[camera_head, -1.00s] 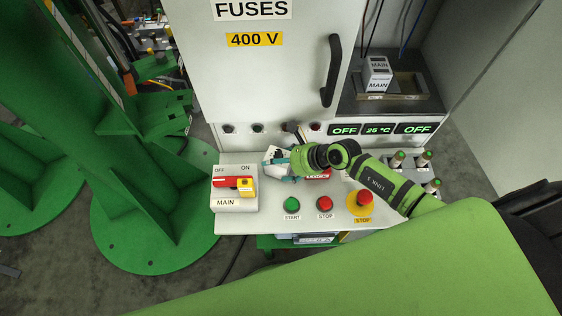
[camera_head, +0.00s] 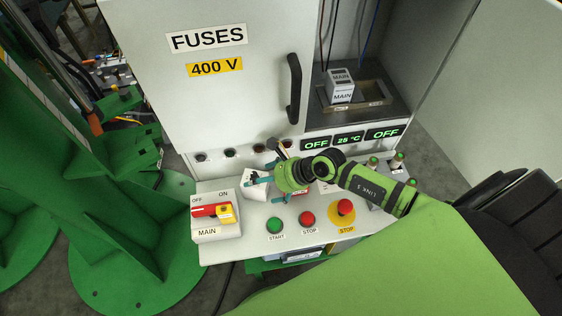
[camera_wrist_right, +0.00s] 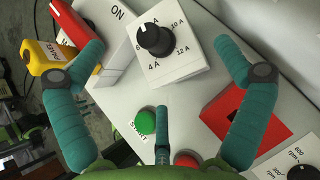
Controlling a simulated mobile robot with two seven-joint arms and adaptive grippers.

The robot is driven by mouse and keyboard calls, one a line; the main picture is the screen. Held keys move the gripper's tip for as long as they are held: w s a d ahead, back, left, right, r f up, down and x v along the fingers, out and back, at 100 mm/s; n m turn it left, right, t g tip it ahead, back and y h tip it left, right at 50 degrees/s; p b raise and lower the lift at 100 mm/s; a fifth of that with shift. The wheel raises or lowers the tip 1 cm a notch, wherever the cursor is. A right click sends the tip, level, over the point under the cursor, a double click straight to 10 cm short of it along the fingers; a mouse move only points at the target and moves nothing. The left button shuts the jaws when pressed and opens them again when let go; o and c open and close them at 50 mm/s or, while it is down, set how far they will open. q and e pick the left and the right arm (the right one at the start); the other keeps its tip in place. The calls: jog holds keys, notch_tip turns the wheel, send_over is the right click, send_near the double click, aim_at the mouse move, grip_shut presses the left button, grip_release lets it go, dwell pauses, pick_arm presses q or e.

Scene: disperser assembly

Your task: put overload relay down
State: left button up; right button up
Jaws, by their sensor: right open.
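The overload relay (camera_head: 254,190) is a white box with a black dial. It stands on the sloping white control panel, just right of the MAIN switch, partly hidden by my right gripper in the head view. In the right wrist view the relay (camera_wrist_right: 165,65) shows its knob and ampere scale, and it appears to rest on the panel. My right gripper (camera_head: 270,188) is open, its teal fingers spread. In the wrist view the gripper (camera_wrist_right: 157,62) has fingers on both sides of the relay, with visible gaps between them and it. My left gripper is out of view.
The MAIN switch (camera_head: 215,215) with red and yellow handle is close on the left. START (camera_head: 275,225), STOP (camera_head: 307,219) and the emergency stop (camera_head: 345,208) line the front edge. A red block (camera_wrist_right: 222,105) lies near the right finger. The fuse cabinet (camera_head: 220,110) rises behind.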

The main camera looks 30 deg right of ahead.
jog(key=b+v, duration=0.1)
jog(key=v, duration=0.8)
